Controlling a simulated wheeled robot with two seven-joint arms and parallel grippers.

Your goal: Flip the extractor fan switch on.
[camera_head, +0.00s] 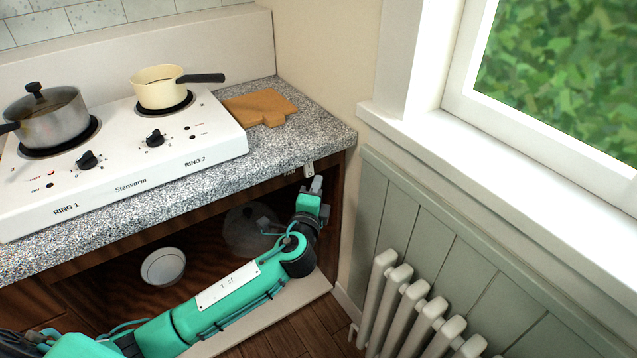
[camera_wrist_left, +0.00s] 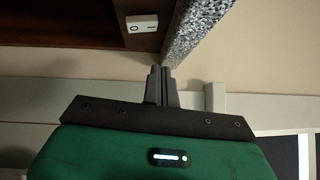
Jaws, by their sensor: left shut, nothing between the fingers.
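A small white rocker switch (camera_wrist_left: 142,24) marked O and I is set in dark wood beside the speckled counter edge in the left wrist view. In the head view, a small white fitting (camera_head: 308,170) shows under the counter's front edge near its right corner; it looks like the same switch. My left gripper (camera_head: 317,184) is just below that fitting, at the right end of the open space under the counter. In the left wrist view its closed fingers (camera_wrist_left: 161,73) appear below and right of the switch, with nothing between them. Whether they touch anything is unclear. My right gripper is not in view.
The speckled counter (camera_head: 327,128) overhangs my left gripper. On it are a white hob (camera_head: 130,185), a steel pan (camera_head: 45,118), a cream pan (camera_head: 160,88) and a wooden board (camera_head: 260,106). A white bowl (camera_head: 163,266) is below. A radiator (camera_head: 420,315) stands right.

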